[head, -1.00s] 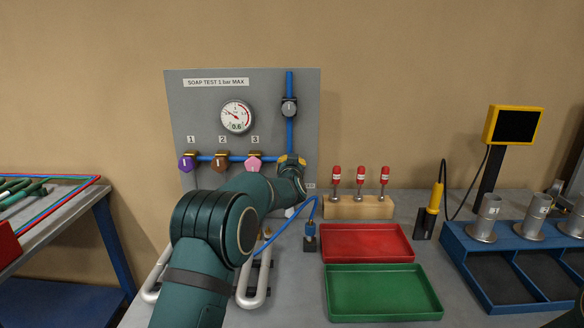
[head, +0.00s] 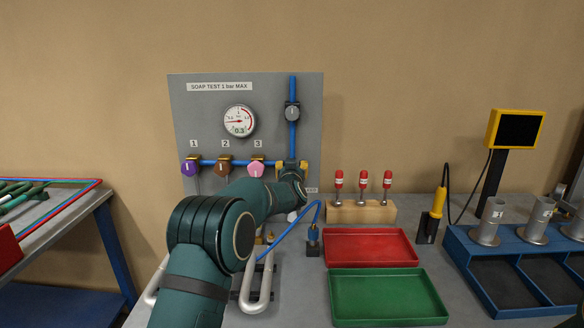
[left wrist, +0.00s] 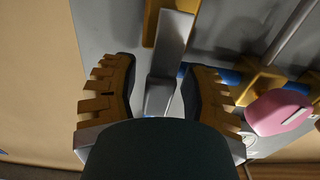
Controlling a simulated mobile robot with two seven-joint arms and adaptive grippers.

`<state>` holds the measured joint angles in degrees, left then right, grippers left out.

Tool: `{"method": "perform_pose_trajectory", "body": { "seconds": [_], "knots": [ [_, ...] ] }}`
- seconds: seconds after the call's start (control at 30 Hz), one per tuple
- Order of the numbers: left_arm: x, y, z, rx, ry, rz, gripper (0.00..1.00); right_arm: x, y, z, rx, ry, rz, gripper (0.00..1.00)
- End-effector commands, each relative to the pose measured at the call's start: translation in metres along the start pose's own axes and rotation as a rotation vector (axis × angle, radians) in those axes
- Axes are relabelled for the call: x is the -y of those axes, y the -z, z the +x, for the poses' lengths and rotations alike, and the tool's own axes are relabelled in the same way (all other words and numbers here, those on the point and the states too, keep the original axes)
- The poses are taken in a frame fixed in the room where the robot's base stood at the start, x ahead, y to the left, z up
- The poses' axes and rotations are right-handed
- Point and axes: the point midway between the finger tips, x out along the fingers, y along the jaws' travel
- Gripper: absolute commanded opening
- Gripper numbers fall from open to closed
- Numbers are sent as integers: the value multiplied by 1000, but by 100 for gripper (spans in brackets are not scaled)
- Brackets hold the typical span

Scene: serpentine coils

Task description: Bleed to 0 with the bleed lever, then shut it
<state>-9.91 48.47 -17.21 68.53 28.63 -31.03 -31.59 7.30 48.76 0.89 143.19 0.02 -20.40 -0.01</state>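The grey test panel (head: 180,105) carries a round gauge (head: 239,121) whose display seems to read 0.3. My left gripper (head: 292,169) is at the right end of the blue manifold pipe, and my arm covers much of that spot in the head view. In the left wrist view my left gripper (left wrist: 160,92) has its two yellow-and-dark fingers spread, one on each side of a grey lever (left wrist: 172,45) on a yellow valve body. Gaps show between lever and fingers. The lever's lower end is hidden behind a dark part of mine.
Purple (head: 191,168), brown (head: 221,170) and pink (head: 257,168) knobs sit left of my gripper; the pink one is close. A regulator (head: 292,111) is above. Red (head: 411,262) and green (head: 441,316) trays lie right on the bench.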

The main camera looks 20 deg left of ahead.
Motion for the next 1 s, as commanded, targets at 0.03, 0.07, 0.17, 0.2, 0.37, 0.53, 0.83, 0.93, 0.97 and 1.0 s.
{"method": "perform_pose_trajectory", "body": {
  "seconds": [0.03, 0.07, 0.17, 0.2, 0.37, 0.53, 0.83, 0.93, 0.97, 1.0],
  "knots": [
    [0, 1, 0, -2, 0, 0, 53, 0, 0, 0, 0, 0, 0, 69],
    [0, 1, 0, -2, 0, 0, 53, 0, 0, 0, 0, 0, 0, 69],
    [0, 2, 0, -3, 0, 0, 53, 0, 0, 0, 0, 0, 0, 69],
    [0, 2, 0, -3, 0, 0, 53, 0, 0, 0, 0, 0, 0, 69],
    [0, 3, -2, -4, 0, 0, 53, 0, 0, 0, 0, 0, 0, 69],
    [0, 3, -14, -3, 0, 1, 53, 0, 0, 0, 0, 0, 0, 69],
    [-1, 3, -59, -3, -2, 0, 53, 0, 0, 0, 0, 0, 0, 69],
    [0, 2, -76, -3, -1, 0, 53, 0, 0, 0, 0, 0, 0, 69],
    [-1, 2, -81, -3, -2, 0, 53, 0, 0, 0, 0, 0, 0, 69],
    [-1, 2, -87, -3, -2, 0, 53, 0, 0, 0, 0, 0, 0, 69]
  ]
}}
